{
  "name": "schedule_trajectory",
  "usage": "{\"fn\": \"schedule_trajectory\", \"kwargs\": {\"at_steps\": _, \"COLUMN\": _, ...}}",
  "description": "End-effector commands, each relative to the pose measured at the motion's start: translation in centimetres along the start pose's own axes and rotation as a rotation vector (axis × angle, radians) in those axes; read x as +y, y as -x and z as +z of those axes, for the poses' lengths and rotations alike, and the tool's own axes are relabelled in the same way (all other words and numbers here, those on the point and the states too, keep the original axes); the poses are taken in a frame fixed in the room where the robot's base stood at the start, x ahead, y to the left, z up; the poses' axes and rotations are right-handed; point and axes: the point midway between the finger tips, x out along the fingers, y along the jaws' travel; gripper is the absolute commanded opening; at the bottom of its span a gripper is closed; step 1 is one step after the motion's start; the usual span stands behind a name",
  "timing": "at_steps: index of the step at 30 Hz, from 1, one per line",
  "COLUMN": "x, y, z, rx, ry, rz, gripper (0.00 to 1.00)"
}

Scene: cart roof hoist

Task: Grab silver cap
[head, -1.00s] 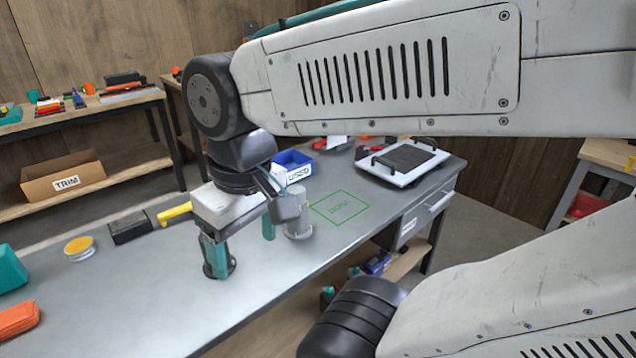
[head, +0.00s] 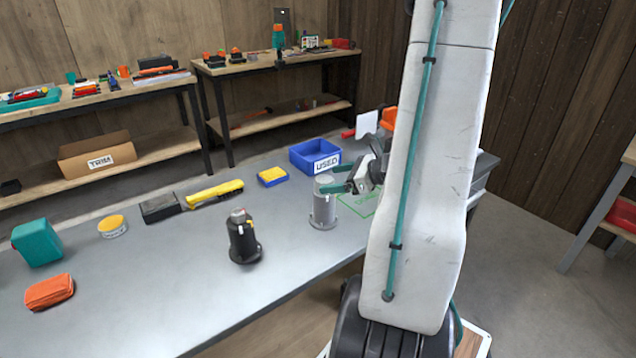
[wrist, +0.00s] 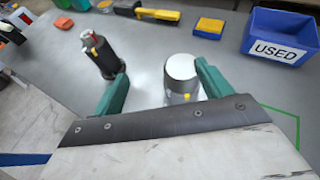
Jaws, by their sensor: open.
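A silver cap (wrist: 181,68) with a round, pale top sits on a grey flanged holder (head: 323,212), upright on the bench. It also shows in the head view (head: 324,182), partly behind a teal finger. My gripper (wrist: 162,70) is open, with its teal fingers on either side of the cap in the wrist view. In the head view my gripper (head: 333,178) is at the cap's height, on its right side. I cannot tell whether either finger touches the cap.
A black holder (head: 242,240) with a small silver and red top stands to the left. A blue bin marked USED (head: 316,158) is behind the cap. A green outlined square (head: 356,203) is to the right.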

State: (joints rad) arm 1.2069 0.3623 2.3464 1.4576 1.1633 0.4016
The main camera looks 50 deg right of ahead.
Motion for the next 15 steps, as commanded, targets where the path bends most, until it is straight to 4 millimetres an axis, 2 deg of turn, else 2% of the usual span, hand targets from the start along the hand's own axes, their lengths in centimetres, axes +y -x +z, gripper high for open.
{"fn": "schedule_trajectory", "kwargs": {"at_steps": 1, "x": -1.1, "y": 0.7, "z": -1.3, "rx": -0.007, "ry": -0.052, "rz": -0.043, "gripper": 0.77}}
{"fn": "schedule_trajectory", "kwargs": {"at_steps": 5, "x": -2.4, "y": 1.1, "z": -2.6, "rx": -0.018, "ry": -0.112, "rz": -0.098, "gripper": 0.77}}
{"fn": "schedule_trajectory", "kwargs": {"at_steps": 15, "x": -2.7, "y": -2.9, "z": -2.5, "rx": -0.018, "ry": -0.116, "rz": -0.099, "gripper": 0.77}}
